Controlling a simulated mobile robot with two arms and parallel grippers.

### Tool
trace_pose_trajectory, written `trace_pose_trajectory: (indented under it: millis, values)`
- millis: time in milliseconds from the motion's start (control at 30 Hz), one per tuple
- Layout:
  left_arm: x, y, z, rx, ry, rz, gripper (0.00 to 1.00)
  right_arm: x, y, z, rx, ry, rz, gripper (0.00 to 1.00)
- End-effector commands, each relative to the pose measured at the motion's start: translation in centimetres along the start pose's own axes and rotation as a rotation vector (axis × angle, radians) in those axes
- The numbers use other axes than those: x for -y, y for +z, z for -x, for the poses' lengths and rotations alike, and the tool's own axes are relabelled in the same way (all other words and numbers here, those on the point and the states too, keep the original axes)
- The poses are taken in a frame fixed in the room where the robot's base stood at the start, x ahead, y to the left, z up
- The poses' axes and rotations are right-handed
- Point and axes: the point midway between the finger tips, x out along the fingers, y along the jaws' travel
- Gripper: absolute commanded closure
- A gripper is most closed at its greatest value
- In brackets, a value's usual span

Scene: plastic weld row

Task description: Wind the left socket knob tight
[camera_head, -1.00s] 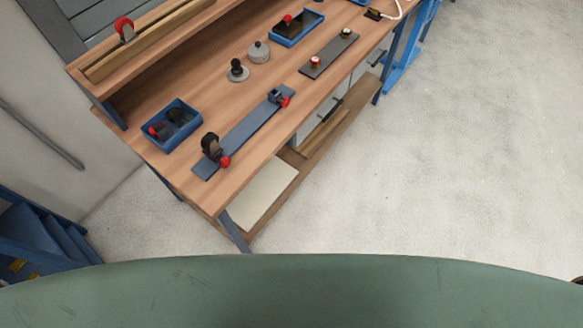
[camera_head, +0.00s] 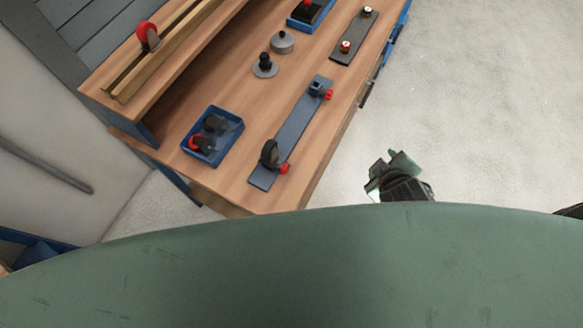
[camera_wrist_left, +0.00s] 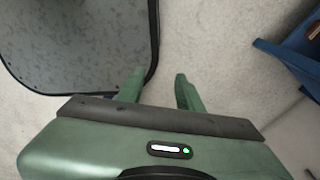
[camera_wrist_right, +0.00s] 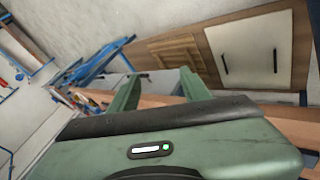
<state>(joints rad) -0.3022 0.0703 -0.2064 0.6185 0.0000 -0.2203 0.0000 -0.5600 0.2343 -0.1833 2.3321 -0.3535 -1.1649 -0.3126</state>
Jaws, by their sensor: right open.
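A long blue-grey plate (camera_head: 292,135) lies along the bench's front edge, with a holder at each end. The left holder carries an upright black round part (camera_head: 269,154), with a red knob (camera_head: 285,168) on its front side. The right holder (camera_head: 317,87) looks like an empty block, with its own red knob (camera_head: 328,95). How tight either knob is, I cannot tell. My right gripper (camera_head: 394,165) is open and empty over the floor, to the right of the plate and apart from it; it also shows in the right wrist view (camera_wrist_right: 158,85). My left gripper (camera_wrist_left: 158,85) is open and empty above the floor.
A blue bin (camera_head: 212,137) with dark and red parts stands left of the plate. Behind are a black-knobbed grey disc (camera_head: 265,66), a grey cylinder (camera_head: 282,42) and a dark strip (camera_head: 354,35) with two small knobs. A raised shelf (camera_head: 150,75) borders the back. Floor in front is clear.

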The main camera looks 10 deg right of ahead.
Motion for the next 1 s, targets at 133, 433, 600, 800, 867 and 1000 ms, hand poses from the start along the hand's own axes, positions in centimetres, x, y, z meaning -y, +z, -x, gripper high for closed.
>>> trace_pose_trajectory:
  millis: [133,433,600,800,867,1000]
  values:
    - [0.2,0.1,0.0,0.001,-0.002,0.000,0.64,-4.5,-3.3,0.4,-0.126,0.248,0.391,0.52]
    - [1.2,0.2,0.0,0.002,-0.014,0.003,0.64,-1.8,-13.0,3.7,-0.422,0.883,1.663,0.52]
    - [1.2,0.1,0.0,0.001,-0.015,0.004,0.64,6.8,-12.6,4.5,-0.614,1.182,2.340,0.52]
    - [1.2,-0.1,0.1,-0.002,-0.015,0.004,0.64,12.2,-9.7,4.2,-0.763,1.345,2.706,0.52]
    - [1.2,-0.1,0.3,-0.002,-0.015,0.003,0.64,12.7,-9.7,4.0,0.771,-1.349,-2.714,0.52]
    - [1.2,-0.3,1.1,-0.003,-0.014,0.003,0.64,13.5,-11.0,3.2,0.769,-1.347,-2.704,0.52]
